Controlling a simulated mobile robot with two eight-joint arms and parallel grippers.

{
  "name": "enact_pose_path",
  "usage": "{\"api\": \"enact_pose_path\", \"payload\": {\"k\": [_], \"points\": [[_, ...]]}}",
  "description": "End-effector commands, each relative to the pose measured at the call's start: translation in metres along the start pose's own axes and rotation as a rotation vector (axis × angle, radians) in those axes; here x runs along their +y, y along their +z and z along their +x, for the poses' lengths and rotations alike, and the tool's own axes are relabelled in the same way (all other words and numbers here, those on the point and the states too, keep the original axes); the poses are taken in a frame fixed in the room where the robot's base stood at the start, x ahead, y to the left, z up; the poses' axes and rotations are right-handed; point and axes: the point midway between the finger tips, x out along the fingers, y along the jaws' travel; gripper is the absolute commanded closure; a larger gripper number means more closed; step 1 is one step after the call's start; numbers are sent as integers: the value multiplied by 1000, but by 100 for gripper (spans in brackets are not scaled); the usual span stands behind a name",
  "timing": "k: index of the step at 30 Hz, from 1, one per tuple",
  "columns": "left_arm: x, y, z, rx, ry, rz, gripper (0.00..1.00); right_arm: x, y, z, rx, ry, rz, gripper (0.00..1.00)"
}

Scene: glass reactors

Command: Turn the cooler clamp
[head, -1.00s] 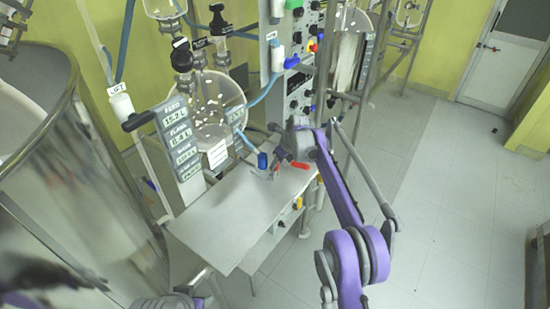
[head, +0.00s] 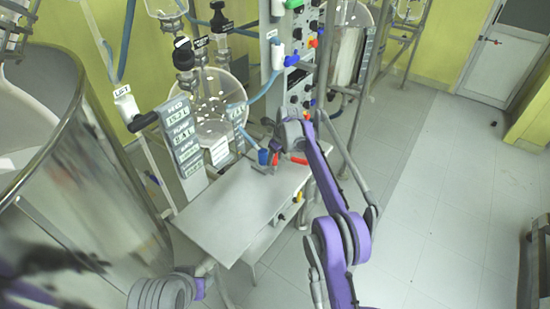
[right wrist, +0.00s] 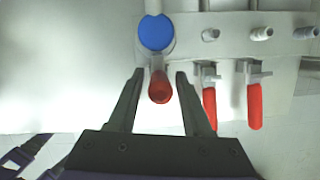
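In the right wrist view, a red-handled lever (right wrist: 160,88) hangs below a round blue cap (right wrist: 157,32). My right gripper (right wrist: 160,76) is open, with one finger on each side of this red handle and gaps visible on both sides. I cannot tell which part is the cooler clamp. In the head view, my right gripper (head: 270,167) is small and partly hidden at the far end of the white table, close to the blue cap (head: 263,157). My left gripper is not in view.
A large steel vessel (head: 90,200) stands left.

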Motion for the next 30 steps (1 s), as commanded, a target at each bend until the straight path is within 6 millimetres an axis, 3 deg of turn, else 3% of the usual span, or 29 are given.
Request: {"api": "enact_pose_path", "payload": {"k": [13,24,30], "points": [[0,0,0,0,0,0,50,0,-1,-8,2,2,0,42],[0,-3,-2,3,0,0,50,0,0,-79,1,1,0,42],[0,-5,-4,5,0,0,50,0,0,-103,1,1,0,42]]}}
